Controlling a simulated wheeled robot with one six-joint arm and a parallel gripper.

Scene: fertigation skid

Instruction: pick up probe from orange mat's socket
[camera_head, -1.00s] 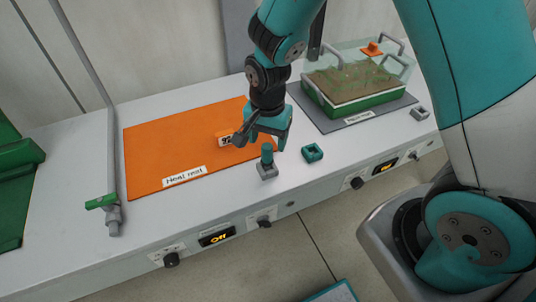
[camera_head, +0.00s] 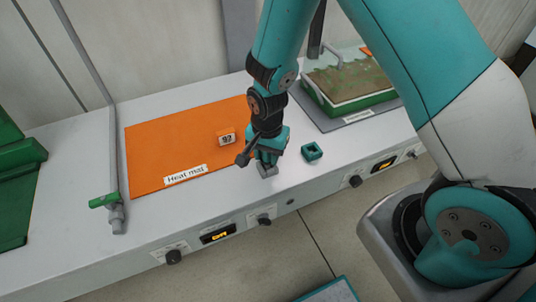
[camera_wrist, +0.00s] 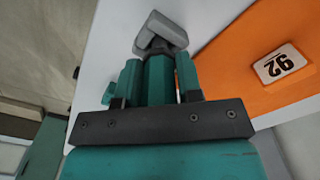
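The probe is a teal cylinder (camera_wrist: 159,80), standing in its small grey socket (camera_wrist: 160,35) by the front corner of the orange heat mat (camera_head: 155,155). The socket also shows in the head view (camera_head: 267,170), below my gripper (camera_head: 266,157). In the wrist view my gripper (camera_wrist: 159,75) has one teal finger on each side of the probe, very close to it. I cannot tell whether the fingers touch it. The probe's upper end is hidden by my gripper.
A white "92" block (camera_head: 227,138) lies on the mat left of my gripper. A teal square socket (camera_head: 312,151) stands to the right. A planted tray (camera_head: 345,103) is at the back right. A pipe with a green valve handle (camera_head: 104,201) stands at the left.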

